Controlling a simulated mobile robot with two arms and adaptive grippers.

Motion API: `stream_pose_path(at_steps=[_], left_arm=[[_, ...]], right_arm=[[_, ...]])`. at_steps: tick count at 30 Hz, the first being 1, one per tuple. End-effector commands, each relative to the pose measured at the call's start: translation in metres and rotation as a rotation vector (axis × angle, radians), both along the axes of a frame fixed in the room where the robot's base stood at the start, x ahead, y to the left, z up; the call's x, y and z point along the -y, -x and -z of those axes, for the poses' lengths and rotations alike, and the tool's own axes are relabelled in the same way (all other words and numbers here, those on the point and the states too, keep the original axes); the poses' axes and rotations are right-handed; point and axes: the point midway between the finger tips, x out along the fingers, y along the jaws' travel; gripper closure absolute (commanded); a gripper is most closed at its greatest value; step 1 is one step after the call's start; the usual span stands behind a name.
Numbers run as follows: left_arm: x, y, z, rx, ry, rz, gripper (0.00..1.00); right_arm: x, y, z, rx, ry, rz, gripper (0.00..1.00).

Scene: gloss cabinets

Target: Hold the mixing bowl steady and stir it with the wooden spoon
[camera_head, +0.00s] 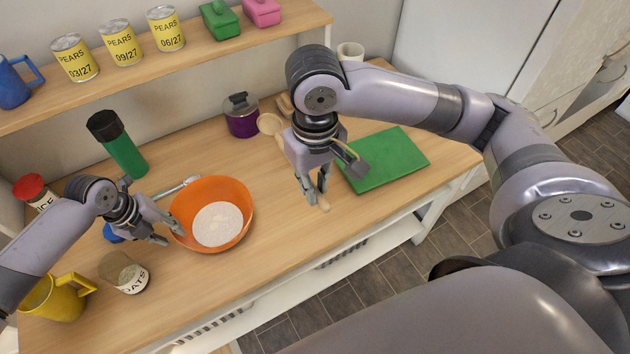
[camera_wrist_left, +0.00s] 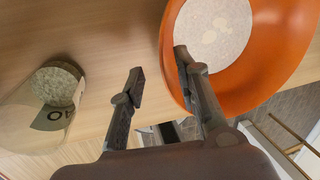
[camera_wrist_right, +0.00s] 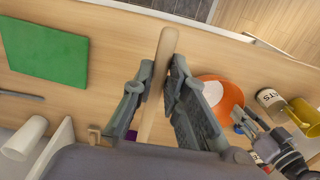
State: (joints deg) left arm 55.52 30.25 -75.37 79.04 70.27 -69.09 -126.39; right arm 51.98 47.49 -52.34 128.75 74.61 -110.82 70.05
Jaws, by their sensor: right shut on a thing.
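The orange mixing bowl (camera_head: 247,207) stands upright on the wooden counter with a pale, grainy content (camera_head: 217,224) inside. My left gripper (camera_head: 172,236) is at the bowl's left rim. In the left wrist view its fingers (camera_wrist_left: 159,66) are apart, one overlapping the bowl (camera_wrist_left: 262,82) and one outside the rim; contact is unclear. My right gripper (camera_head: 317,196) is shut on the handle of the wooden spoon (camera_head: 268,124), to the right of the bowl. In the right wrist view the handle (camera_wrist_right: 167,45) passes between the fingers. The spoon's head points toward the back.
An oats jar (camera_head: 131,278) and a yellow jug (camera_head: 67,298) stand at front left. A green bottle (camera_head: 125,153) and purple pot (camera_head: 241,120) stand behind. A green board (camera_head: 390,160) lies at right. A shelf (camera_head: 200,50) with cans runs above. Counter between bowl and board is mostly clear.

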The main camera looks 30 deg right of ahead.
Motion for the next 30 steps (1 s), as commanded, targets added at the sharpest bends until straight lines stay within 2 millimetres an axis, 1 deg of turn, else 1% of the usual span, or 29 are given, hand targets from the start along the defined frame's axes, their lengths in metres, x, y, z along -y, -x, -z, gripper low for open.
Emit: stream_pose_path(at_steps=[1,5,8,16,27,30], left_arm=[[0.003,0.001,0.013,-0.002,0.001,0.001,0.70],[0.005,0.000,0.023,-0.001,0.001,0.000,0.70],[0.006,-0.001,0.026,-0.001,0.000,0.000,0.70],[0.007,-0.001,0.025,-0.001,0.000,0.000,0.71],[0.006,-0.001,0.025,-0.001,-0.001,0.000,0.95],[0.006,-0.001,0.026,-0.001,-0.001,0.000,1.00]], right_arm=[[0.000,0.000,0.011,0.000,0.000,0.000,1.00],[0.000,0.000,0.019,0.000,0.000,0.000,1.00],[0.000,0.000,0.021,0.000,0.000,0.000,1.00],[0.000,0.000,0.020,0.000,0.000,0.000,1.00],[0.000,0.000,0.020,0.000,0.000,0.000,1.00],[0.000,0.000,0.020,0.000,0.000,0.000,1.00]])
